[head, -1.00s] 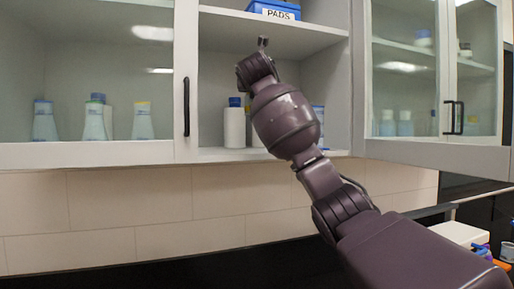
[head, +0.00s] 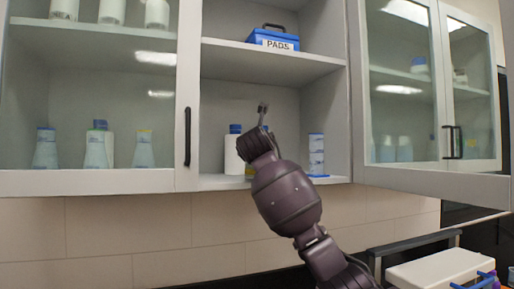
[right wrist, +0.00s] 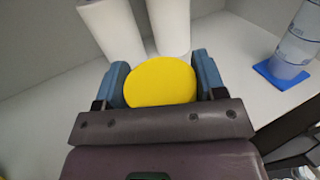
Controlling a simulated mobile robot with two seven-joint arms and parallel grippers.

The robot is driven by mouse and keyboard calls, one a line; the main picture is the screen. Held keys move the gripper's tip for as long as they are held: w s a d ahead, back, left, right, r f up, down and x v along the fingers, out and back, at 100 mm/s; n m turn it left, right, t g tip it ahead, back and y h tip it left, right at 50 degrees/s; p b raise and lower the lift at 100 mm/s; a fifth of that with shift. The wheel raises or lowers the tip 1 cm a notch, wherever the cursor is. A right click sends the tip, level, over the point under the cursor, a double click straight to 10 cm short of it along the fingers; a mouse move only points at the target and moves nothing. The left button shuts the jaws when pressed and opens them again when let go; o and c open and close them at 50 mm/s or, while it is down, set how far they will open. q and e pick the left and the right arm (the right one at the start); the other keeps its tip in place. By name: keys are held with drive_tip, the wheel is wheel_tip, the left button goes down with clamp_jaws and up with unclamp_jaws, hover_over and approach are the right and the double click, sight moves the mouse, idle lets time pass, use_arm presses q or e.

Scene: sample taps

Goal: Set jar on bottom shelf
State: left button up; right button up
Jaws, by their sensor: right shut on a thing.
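The jar, seen from above by its round yellow lid (right wrist: 160,82), sits between the fingers of my right gripper (right wrist: 160,88) in the right wrist view. The gripper is shut on it. Its body is hidden under the lid, so I cannot tell whether it touches the shelf. In the head view my right arm reaches into the open middle bay, at the bottom shelf (head: 214,182). My wrist hides the fingers and most of the jar there. My left gripper is not in view.
A white blue-capped bottle (head: 233,152) stands left of my wrist; two white bottles show just beyond the jar in the wrist view. A clear cylinder with a blue base (right wrist: 287,68) stands to the right. A blue PADS box (head: 273,39) is on the shelf above.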

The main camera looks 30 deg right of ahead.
drive_tip(key=o, duration=1.3)
drive_tip(key=shift+s+a+r, duration=0.1)
drive_tip(key=shift+s, duration=0.05)
drive_tip(key=shift+s+a, duration=0.25)
drive_tip(key=shift+s, duration=0.05)
use_arm(q)
drive_tip(key=b, duration=0.1)
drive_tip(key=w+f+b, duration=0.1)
drive_tip(key=b, duration=0.1)
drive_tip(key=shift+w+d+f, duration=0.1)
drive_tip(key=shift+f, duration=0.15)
use_arm(e)
drive_tip(key=v, duration=1.1)
